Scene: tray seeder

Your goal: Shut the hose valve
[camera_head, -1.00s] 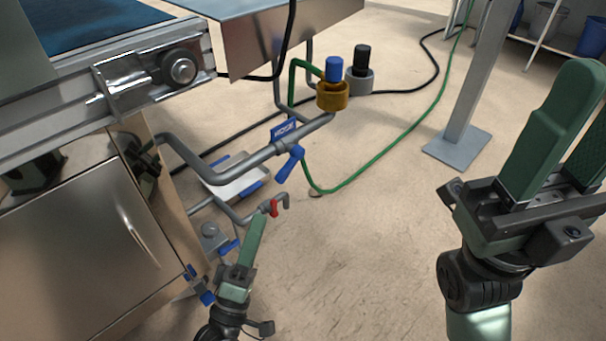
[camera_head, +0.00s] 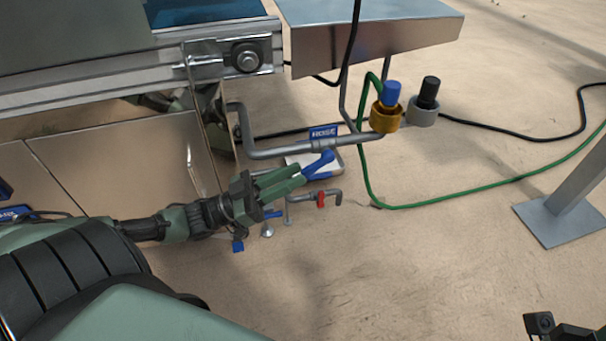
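The hose valve's blue lever (camera_head: 319,163) slants down and left from the grey pipe (camera_head: 285,151), just below a blue label reading HOSE (camera_head: 323,132). My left gripper (camera_head: 303,175) reaches in from the left with its two green fingers pointing at the lever. The fingers look slightly apart, and their tips are at the lever's lower end. I cannot tell whether they touch it. The green hose (camera_head: 362,165) hangs near the brass-coloured fitting with a blue top (camera_head: 387,115). Only part of my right gripper (camera_head: 560,328) shows at the bottom right; its fingers are out of view.
A lower pipe with a red handle (camera_head: 321,199) sits just below the lever. A grey fitting with a black top (camera_head: 425,105) stands right of the brass one. The steel cabinet (camera_head: 125,160) is at left. A grey post base (camera_head: 560,222) stands at right. Floor in front is clear.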

